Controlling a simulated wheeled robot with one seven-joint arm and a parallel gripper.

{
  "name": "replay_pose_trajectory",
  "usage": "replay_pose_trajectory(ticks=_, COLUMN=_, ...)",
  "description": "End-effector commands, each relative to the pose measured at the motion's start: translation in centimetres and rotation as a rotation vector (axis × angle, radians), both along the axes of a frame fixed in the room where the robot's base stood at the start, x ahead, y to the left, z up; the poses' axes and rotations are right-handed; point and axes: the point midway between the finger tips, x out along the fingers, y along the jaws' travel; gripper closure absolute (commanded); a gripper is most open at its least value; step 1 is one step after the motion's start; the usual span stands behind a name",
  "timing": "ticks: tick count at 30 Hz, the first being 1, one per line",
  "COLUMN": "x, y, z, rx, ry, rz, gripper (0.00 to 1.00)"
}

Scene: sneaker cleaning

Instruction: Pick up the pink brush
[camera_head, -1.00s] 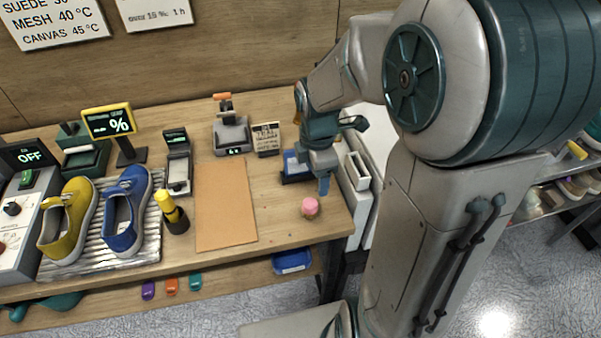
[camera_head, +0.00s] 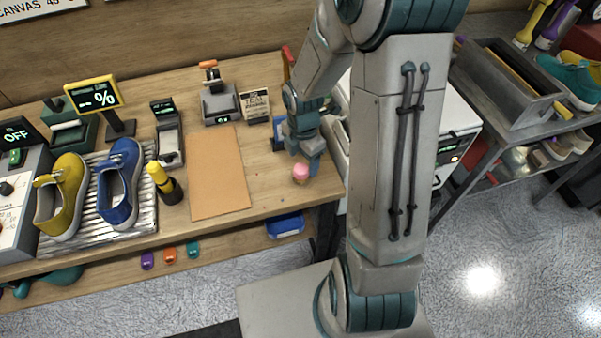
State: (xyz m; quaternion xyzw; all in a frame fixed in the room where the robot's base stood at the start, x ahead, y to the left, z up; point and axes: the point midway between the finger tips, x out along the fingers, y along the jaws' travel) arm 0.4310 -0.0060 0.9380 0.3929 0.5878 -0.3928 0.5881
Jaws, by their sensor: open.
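The pink brush (camera_head: 300,174) stands on the wooden workbench near its right front corner. Only its rounded pink top and a short paler lower part show. My gripper (camera_head: 305,158) is open and points down just behind and above the brush. Its fingertips come close to the pink top. I cannot tell whether they touch it, and the brush does not look to be between them.
An orange-brown mat (camera_head: 219,178) lies left of the brush. A yellow-and-black bottle (camera_head: 164,184), a yellow shoe (camera_head: 62,197) and a blue shoe (camera_head: 119,186) stand farther left. A small sign (camera_head: 255,105) stands behind. Bare wood lies between mat and brush.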

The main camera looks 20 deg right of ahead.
Motion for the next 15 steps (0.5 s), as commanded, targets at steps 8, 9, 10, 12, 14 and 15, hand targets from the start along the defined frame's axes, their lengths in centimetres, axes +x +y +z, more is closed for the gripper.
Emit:
replay_pose_trajectory(ticks=8, x=0.0, y=0.5, z=-3.0, rx=0.0, ry=0.005, rz=0.003, gripper=0.33)
replay_pose_trajectory(ticks=9, x=0.1, y=0.5, z=-3.6, rx=0.0, ry=0.004, rz=0.002, gripper=0.33)
replay_pose_trajectory(ticks=10, x=0.1, y=0.5, z=-3.9, rx=0.0, ry=0.004, rz=0.002, gripper=0.33)
replay_pose_trajectory(ticks=12, x=0.1, y=0.5, z=-4.5, rx=0.0, ry=0.002, rz=0.001, gripper=0.33)
replay_pose_trajectory(ticks=14, x=0.1, y=0.5, z=-4.8, rx=0.0, ry=0.002, rz=0.0, gripper=0.33)
replay_pose_trajectory(ticks=15, x=0.1, y=0.4, z=-4.9, rx=0.0, ry=0.002, rz=0.0, gripper=0.33)
